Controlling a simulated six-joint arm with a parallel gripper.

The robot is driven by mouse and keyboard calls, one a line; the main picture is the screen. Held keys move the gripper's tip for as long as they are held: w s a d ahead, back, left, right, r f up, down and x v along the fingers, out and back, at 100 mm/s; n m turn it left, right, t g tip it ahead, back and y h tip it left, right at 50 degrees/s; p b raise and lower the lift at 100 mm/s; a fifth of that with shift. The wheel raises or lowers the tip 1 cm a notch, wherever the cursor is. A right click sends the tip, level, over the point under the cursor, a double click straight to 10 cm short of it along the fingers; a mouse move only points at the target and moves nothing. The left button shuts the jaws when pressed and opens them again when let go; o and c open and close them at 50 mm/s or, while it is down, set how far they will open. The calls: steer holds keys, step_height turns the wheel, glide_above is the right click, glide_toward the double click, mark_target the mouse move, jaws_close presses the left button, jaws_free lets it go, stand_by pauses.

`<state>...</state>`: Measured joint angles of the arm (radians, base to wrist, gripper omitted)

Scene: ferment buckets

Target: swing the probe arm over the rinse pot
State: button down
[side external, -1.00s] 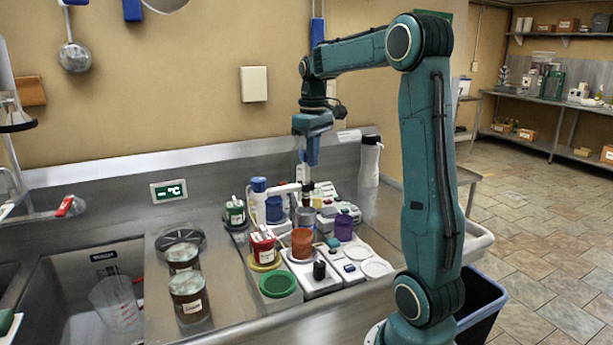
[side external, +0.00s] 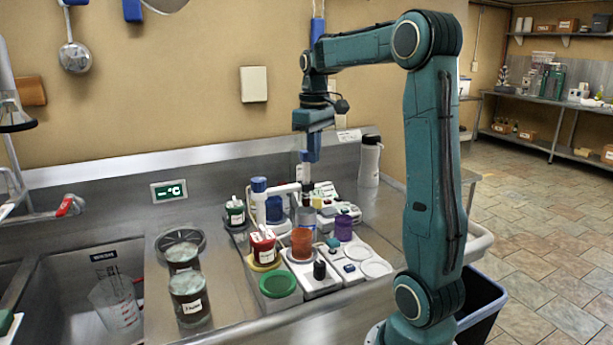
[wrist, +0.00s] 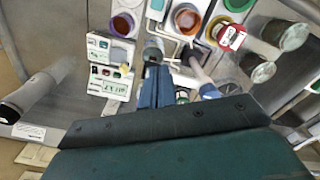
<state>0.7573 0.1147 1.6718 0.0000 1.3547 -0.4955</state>
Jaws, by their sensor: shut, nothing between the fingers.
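The white probe arm (side external: 284,189) reaches right from a blue-capped white post (side external: 259,200). Its dark probe end (side external: 306,187) hangs over or close to a grey pot (side external: 305,217); I cannot tell whether this is the rinse pot. In the wrist view, the probe arm (wrist: 197,70) lies right of my fingers and the grey pot (wrist: 153,45) just beyond their tips. My gripper (side external: 308,161) has its blue fingers shut and empty, pointing down above the probe end. Contact is unclear. The fingers also show in the wrist view (wrist: 153,72).
An orange pot (side external: 302,244), a red labelled pot (side external: 262,247), a green-topped pot (side external: 277,285) and a purple pot (side external: 343,228) crowd the bench. A white bottle (side external: 370,162) stands behind right. Two jars stand left, beside the sink.

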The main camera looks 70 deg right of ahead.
steer(key=shift+r, duration=2.3)
